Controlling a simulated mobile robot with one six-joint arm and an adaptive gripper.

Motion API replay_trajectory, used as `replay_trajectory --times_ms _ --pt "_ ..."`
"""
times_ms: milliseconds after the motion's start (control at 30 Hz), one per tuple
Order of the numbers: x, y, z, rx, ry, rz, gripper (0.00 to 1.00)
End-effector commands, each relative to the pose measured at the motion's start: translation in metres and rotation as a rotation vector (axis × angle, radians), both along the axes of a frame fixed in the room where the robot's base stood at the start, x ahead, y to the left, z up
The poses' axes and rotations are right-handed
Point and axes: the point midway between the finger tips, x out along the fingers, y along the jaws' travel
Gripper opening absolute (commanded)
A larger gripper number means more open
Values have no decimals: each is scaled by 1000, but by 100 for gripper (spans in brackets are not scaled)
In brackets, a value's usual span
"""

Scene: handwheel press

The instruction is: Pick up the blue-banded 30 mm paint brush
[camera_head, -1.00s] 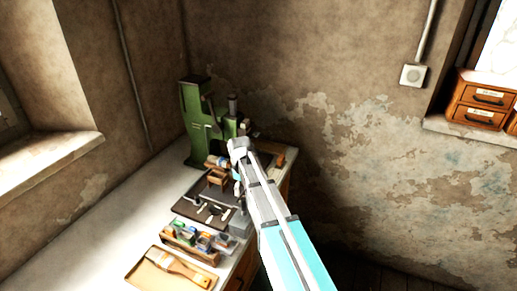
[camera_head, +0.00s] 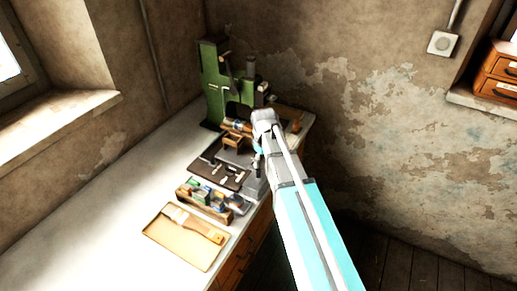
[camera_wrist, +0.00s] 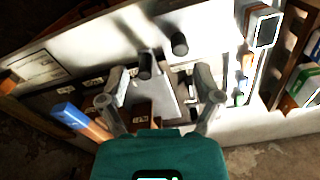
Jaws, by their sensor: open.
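A flat paint brush (camera_head: 190,222) with pale bristles and an orange-brown handle lies in a shallow tan tray (camera_head: 157,238) at the near end of the bench. I cannot make out a blue band or its width. My gripper (camera_head: 265,118) is well beyond the brush, above the far part of the bench close to the press. In the wrist view my gripper (camera_wrist: 158,98) has its two fingers spread, with nothing held between them. A blue-ended piece (camera_wrist: 66,114) with an orange-brown part shows left of the fingers; I cannot tell what it is.
A green press (camera_head: 214,85) stands at the bench's far end. A dark tool mat (camera_head: 218,176) and a wooden rack of coloured items (camera_head: 205,202) lie between press and tray. The pale bench top (camera_head: 110,215) left of the tray is clear. A wall rises behind.

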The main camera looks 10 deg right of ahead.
Motion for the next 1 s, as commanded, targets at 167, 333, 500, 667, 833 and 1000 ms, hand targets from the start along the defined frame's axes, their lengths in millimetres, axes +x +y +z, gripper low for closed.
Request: replay_trajectory --times_ms 167,333,500,667,833,1000 --pt "-69 -12 0 0 0 -243 83" --pt "-119 -20 0 -1 -1 -466 83" --pt "-149 -25 0 -2 0 -612 83" --pt "-156 -26 0 -2 0 -661 83" --pt "-155 -26 0 -2 0 -663 83" --pt "-154 -26 0 -2 0 -661 62"
